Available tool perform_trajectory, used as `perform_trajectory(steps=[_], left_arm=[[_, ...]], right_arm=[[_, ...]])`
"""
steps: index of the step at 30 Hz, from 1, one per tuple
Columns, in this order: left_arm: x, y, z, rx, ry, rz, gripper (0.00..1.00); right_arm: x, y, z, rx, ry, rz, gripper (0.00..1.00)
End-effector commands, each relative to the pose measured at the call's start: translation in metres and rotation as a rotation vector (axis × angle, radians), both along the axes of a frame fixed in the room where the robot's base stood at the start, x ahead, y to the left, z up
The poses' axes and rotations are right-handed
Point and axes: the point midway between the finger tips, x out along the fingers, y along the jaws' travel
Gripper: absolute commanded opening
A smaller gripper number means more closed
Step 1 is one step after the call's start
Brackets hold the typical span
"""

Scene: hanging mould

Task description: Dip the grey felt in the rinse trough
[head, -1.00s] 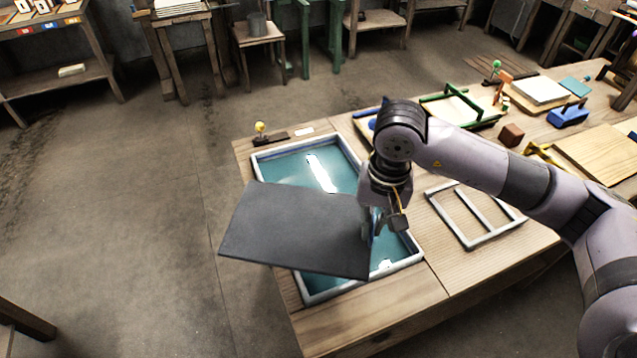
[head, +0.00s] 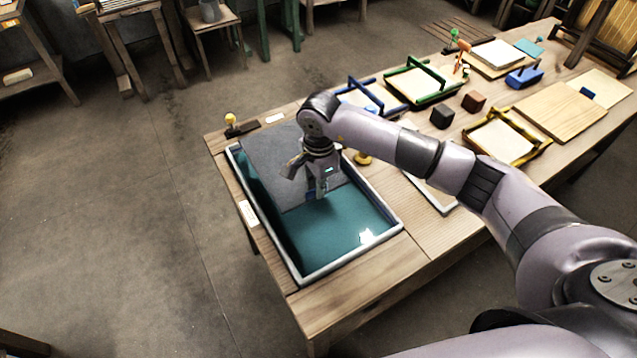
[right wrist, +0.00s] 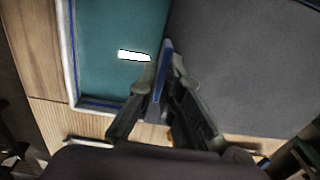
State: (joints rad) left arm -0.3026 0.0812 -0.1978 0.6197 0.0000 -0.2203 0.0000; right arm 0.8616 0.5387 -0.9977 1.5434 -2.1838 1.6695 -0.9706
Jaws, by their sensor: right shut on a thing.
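The grey felt (head: 264,168) is a flat dark sheet over the far half of the rinse trough (head: 350,259). The trough has a pale rim and teal water, open to view in its near half. My right gripper (head: 322,194) is shut on the felt at its right edge. In the right wrist view, the felt (right wrist: 245,70) spreads to the right of my right gripper (right wrist: 164,58), with a blue strip between the fingers. The trough water (right wrist: 105,35) shows at the left. I cannot tell whether the felt touches the water. My left gripper is out of view.
A yellow-topped peg (head: 230,120) stands behind the trough. A pale frame (head: 440,200) lies right of it, partly behind my arm. Blue, green (head: 422,85) and yellow (head: 507,135) handled frames and dark blocks (head: 442,117) fill the table further right. Open floor lies left.

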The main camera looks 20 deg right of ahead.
Motion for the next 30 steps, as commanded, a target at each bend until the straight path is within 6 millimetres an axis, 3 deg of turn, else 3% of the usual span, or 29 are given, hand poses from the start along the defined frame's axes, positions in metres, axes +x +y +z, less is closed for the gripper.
perform_trajectory(steps=[11,30], left_arm=[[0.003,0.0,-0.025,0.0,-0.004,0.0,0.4],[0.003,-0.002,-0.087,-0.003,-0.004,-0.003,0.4]], right_arm=[[0.0,0.001,-0.041,0.001,-0.001,0.001,0.0],[0.0,0.0,-0.106,0.0,-0.002,0.002,0.0]])
